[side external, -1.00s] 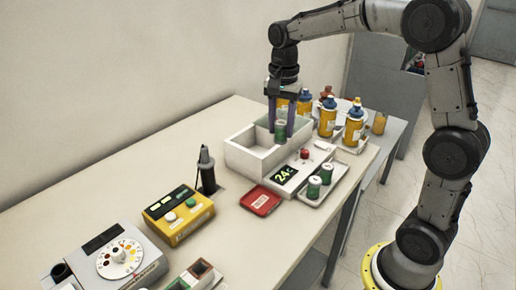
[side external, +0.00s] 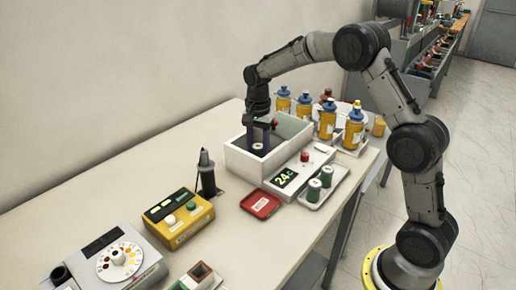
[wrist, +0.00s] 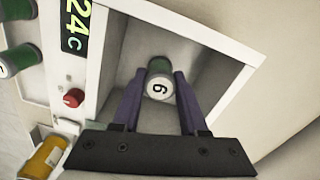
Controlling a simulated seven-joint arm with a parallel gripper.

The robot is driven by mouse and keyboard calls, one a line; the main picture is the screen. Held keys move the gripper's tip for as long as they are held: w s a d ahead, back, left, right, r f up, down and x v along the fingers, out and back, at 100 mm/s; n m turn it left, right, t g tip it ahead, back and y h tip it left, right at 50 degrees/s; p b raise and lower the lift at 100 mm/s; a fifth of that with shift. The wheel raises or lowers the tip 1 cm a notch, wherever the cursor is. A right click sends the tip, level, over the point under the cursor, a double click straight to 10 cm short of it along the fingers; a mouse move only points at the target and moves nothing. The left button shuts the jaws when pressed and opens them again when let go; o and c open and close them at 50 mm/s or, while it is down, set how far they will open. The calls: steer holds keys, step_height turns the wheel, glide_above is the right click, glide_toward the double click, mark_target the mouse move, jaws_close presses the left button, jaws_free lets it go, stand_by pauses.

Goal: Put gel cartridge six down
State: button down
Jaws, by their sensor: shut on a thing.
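My gripper (side external: 258,140) is down inside the white box (side external: 238,161), its purple fingers shut on gel cartridge six (side external: 257,149). In the wrist view the cartridge (wrist: 159,82) is a green cylinder with a white cap marked 6, held between the two fingertips (wrist: 156,85). The box's wall (wrist: 205,25) surrounds it in that view. The lower part of the cartridge is hidden, so I cannot tell whether it touches the box floor.
The white unit with the 24 C display (side external: 284,176) and red knob (side external: 305,156) adjoins the box. Two green cartridges (side external: 320,182) stand on a tray (side external: 336,182) at right. A red dish (side external: 261,204) lies in front. Several yellow bottles (side external: 327,121) stand behind.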

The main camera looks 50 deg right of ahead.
mark_target(258, 146)
steer(key=shift+f, duration=0.15)
steer(key=shift+c, duration=2.2)
jaws_free()
step_height(258, 146, up, 12)
steer(key=shift+r, duration=0.25)
steer(key=s+a+r+n+t, duration=0.1)
steer(key=s+a+r+n, duration=0.15)
steer(key=s, duration=0.45)
steer(key=s+a+r+n+t, duration=0.15)
steer(key=s+n, duration=0.25)
steer(key=s, duration=0.4)
steer(key=s+a+r+n+t, duration=0.1)
steer(key=s+a+n+t, duration=0.2)
steer(key=s, duration=0.4)
steer(key=s+a+f+n, duration=0.1)
steer(key=s+f+n, duration=0.4)
steer(key=s, duration=0.3)
steer(key=shift+s+f, duration=0.15)
steer(key=shift+s, duration=0.15)
